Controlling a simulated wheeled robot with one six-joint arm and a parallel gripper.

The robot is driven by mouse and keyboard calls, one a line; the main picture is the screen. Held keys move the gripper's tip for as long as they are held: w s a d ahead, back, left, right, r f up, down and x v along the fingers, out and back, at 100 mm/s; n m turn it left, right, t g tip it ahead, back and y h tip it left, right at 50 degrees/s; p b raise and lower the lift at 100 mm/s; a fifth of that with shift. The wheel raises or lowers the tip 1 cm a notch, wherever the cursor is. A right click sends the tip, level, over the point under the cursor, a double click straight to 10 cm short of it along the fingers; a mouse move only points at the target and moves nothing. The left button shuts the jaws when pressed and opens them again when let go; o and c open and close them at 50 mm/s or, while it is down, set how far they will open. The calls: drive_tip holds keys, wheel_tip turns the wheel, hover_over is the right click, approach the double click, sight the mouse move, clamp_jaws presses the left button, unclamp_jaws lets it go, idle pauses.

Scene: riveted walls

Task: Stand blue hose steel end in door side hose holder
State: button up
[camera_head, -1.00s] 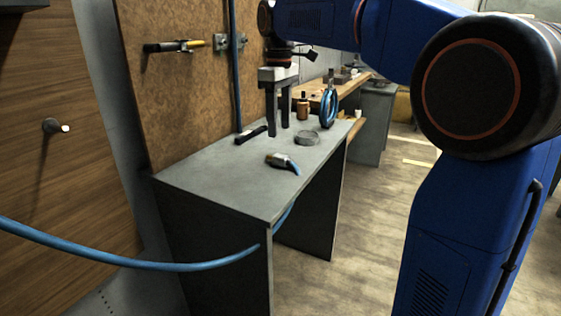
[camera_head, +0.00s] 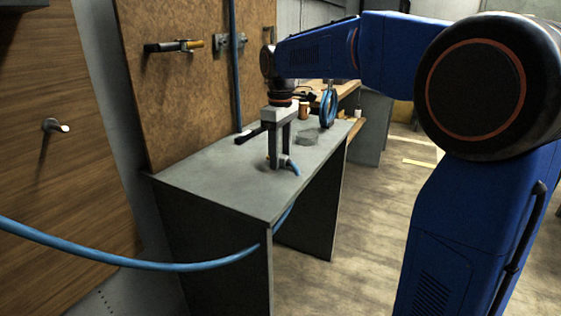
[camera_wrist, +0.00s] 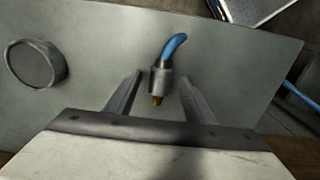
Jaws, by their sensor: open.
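The blue hose's steel end (camera_wrist: 161,80) lies on the grey bench, with a brass tip and a short blue length beyond it in the wrist view. In the head view, its blue part (camera_head: 294,167) shows beside my gripper (camera_head: 280,160), which hides most of the fitting. My gripper (camera_wrist: 160,84) is open, pointing down, with one finger on each side of the steel end; contact is not clear. Two wall brackets show on the brown board: a left one (camera_head: 186,45) with a black and yellow tool, and a right one (camera_head: 221,44) beside a vertical blue hose. I cannot tell which is door side.
The grey bench (camera_head: 220,185) also bears a round grey dish (camera_wrist: 36,64), a dark tool (camera_head: 247,136), a brown bottle (camera_head: 304,110) and a blue coil (camera_head: 328,108). A blue hose (camera_head: 110,259) sags across the front left. Floor right of the bench is clear.

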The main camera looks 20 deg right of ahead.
drive_tip(key=shift+c, duration=0.5)
drive_tip(key=c, duration=1.1)
drive_tip(key=shift+o, duration=0.2)
wheel_tip(320, 180, up, 10)
